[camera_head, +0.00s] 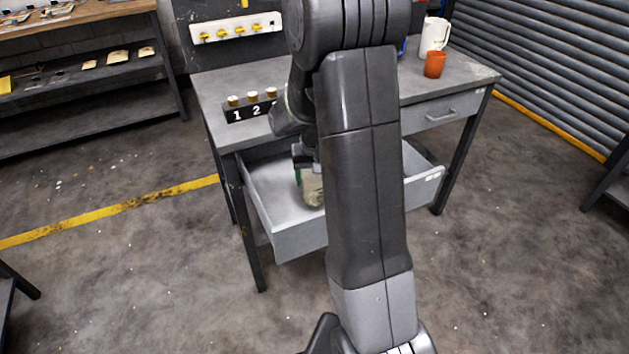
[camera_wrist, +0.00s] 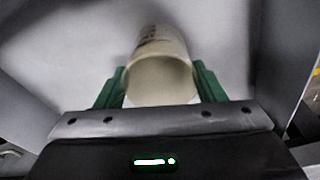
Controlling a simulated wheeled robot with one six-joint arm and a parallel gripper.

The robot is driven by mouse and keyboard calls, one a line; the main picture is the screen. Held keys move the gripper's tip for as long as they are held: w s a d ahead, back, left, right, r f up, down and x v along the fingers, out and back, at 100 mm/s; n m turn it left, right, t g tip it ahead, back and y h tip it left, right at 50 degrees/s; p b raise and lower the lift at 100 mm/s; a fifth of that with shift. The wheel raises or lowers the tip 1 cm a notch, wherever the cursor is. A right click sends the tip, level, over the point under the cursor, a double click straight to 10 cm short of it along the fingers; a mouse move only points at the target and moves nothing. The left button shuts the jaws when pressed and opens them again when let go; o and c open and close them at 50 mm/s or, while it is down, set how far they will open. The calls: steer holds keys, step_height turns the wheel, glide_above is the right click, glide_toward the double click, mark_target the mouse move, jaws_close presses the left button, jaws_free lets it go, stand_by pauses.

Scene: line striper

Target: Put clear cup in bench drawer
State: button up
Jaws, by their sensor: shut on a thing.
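My gripper (camera_wrist: 160,92) is shut on the clear cup (camera_wrist: 160,78), with one green finger on each side of it. In the head view the cup (camera_head: 312,190) shows pale and see-through below the gripper, partly behind my arm. The cup is inside the outline of the open bench drawer (camera_head: 300,240), toward its left half. Its base is close to the drawer floor; I cannot tell whether it touches. The drawer floor and walls (camera_wrist: 60,50) surround the cup in the wrist view. My arm hides the drawer's middle.
The workbench (camera_head: 225,85) carries a numbered block (camera_head: 250,107), an orange cup (camera_head: 435,64) and a white pitcher (camera_head: 434,35). A second drawer (camera_head: 440,111) at the right is shut. A shelf (camera_head: 90,80) stands at the left. The floor in front is clear.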

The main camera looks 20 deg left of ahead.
steer(key=shift+f, duration=0.85)
steer(key=shift+f, duration=0.15)
steer(key=o, duration=1.1)
steer(key=shift+c, duration=0.2)
step_height(320, 180, up, 12)
steer(key=s+p, duration=0.1)
steer(key=shift+d, duration=0.4)
steer(key=shift+s, duration=0.1)
